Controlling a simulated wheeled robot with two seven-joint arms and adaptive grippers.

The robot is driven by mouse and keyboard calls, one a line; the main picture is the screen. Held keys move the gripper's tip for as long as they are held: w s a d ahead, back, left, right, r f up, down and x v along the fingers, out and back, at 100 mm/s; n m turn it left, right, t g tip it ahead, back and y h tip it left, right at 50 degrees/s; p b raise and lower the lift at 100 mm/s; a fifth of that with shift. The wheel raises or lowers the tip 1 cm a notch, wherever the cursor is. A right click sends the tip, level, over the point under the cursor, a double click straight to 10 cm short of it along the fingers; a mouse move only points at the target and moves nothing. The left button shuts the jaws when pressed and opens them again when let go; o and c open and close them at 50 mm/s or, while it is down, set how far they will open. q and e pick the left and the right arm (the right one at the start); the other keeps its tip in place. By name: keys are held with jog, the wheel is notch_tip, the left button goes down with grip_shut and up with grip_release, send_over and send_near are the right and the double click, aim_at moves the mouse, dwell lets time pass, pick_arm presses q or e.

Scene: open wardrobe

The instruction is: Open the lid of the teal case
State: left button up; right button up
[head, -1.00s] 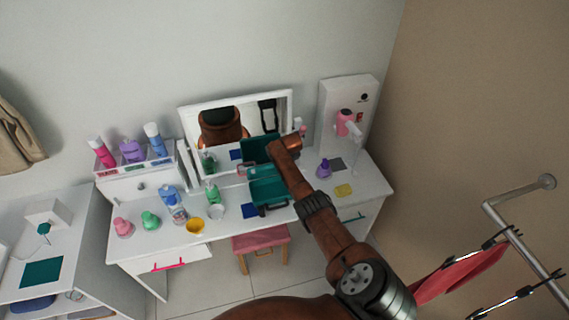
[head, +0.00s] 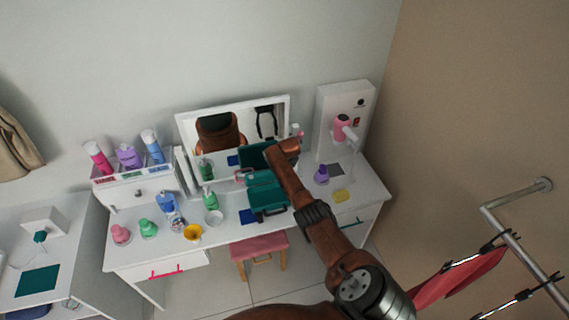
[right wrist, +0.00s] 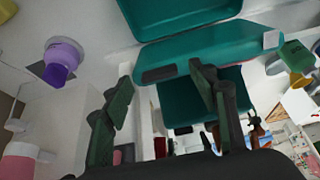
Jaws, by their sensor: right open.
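The teal case (head: 268,200) sits on the white vanity desk below the mirror. Its lid (head: 264,179) is raised and tilted back toward the mirror, with the inside of the base exposed. In the right wrist view the base (right wrist: 175,14) is at the top and the lid (right wrist: 215,48) lies below it, with a dark latch near its edge. My right gripper (right wrist: 160,78) is open and empty at the lid's outer edge; I cannot tell whether a finger touches it. In the head view my right arm covers part of the case's right side. My left gripper is out of view.
The mirror (head: 215,105) stands close behind the case and reflects it. A purple bottle (head: 321,175), yellow pad (head: 341,196) and pink hair dryer (head: 343,130) are right. A pink stool (head: 259,244) is in front.

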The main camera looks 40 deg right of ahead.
jog(key=v, duration=1.1)
